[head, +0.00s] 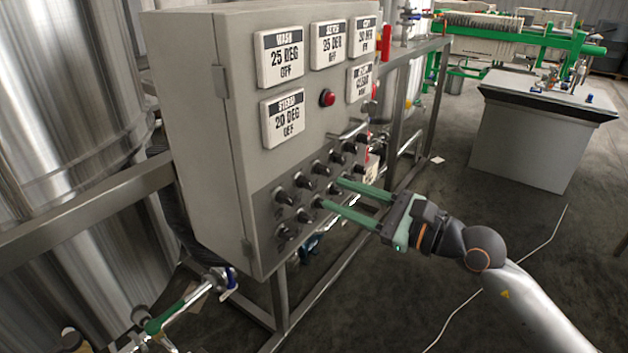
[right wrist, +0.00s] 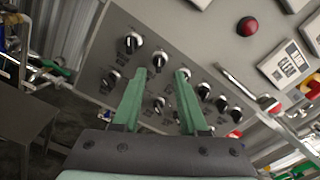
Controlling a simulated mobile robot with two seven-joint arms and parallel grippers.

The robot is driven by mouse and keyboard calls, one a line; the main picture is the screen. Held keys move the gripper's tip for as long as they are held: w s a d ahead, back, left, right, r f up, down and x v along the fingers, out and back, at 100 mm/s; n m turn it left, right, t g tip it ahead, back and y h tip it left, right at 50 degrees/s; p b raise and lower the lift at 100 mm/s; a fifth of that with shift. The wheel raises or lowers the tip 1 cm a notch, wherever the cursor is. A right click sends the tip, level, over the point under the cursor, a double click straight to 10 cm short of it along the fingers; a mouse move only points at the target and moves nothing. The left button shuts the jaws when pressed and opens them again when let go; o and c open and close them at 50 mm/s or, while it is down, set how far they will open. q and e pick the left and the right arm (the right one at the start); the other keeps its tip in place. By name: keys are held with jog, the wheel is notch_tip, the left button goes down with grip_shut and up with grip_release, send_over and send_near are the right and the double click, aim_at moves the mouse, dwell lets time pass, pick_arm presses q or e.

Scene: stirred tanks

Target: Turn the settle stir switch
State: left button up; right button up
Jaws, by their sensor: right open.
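The grey control box (head: 205,110) carries a lower panel of black rotary switches. One upper-row switch (head: 301,181) shows clearly, and the switches also show in the right wrist view (right wrist: 132,42). Their small labels are too small to read, so I cannot tell which one is the settle stir switch. My right gripper (head: 331,193) points at this panel with its two green fingers apart and nothing held. In the right wrist view the gripper's fingertips (right wrist: 161,73) lie over the middle of the switch rows. I cannot tell whether they touch the panel. My left gripper is out of view.
White display plates (head: 283,117) and a red button (head: 327,98) sit above the switches. A metal handle (right wrist: 235,84) projects beside the switches. Steel tanks (head: 70,90) stand left, with a metal frame (head: 95,205) in front. The floor at right is mostly open.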

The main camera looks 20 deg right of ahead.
aim_at(310, 184)
jog(key=x, duration=0.6)
grip_shut()
dwell(0.3)
